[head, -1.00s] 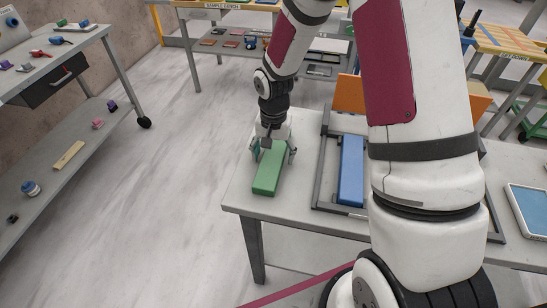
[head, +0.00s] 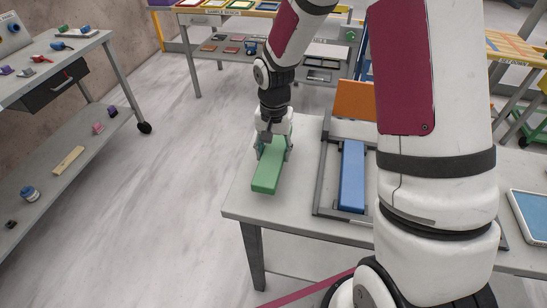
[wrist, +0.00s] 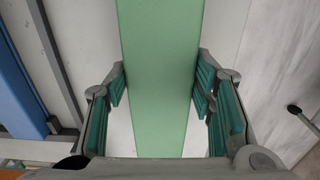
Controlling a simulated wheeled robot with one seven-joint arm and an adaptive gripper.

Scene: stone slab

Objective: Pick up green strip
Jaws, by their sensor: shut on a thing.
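The green strip (head: 267,172) is a long, flat-sided block over the left part of the grey table (head: 240,203). My gripper (head: 272,148) is above its far half and shut on it, with one finger on each long side. In the wrist view the strip (wrist: 160,70) runs between the teal finger pads (wrist: 160,85), crossing the picture from top to bottom. Its near end sticks out toward the head camera. The strip looks level and very close to the tabletop; a clear gap beneath it cannot be made out.
A dark frame (head: 322,180) with a blue strip (head: 352,175) in it stands just right of the green strip. An orange panel (head: 355,99) is behind it. A blue-faced tray (head: 530,215) lies far right. The table's left edge is close, with open floor beyond.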

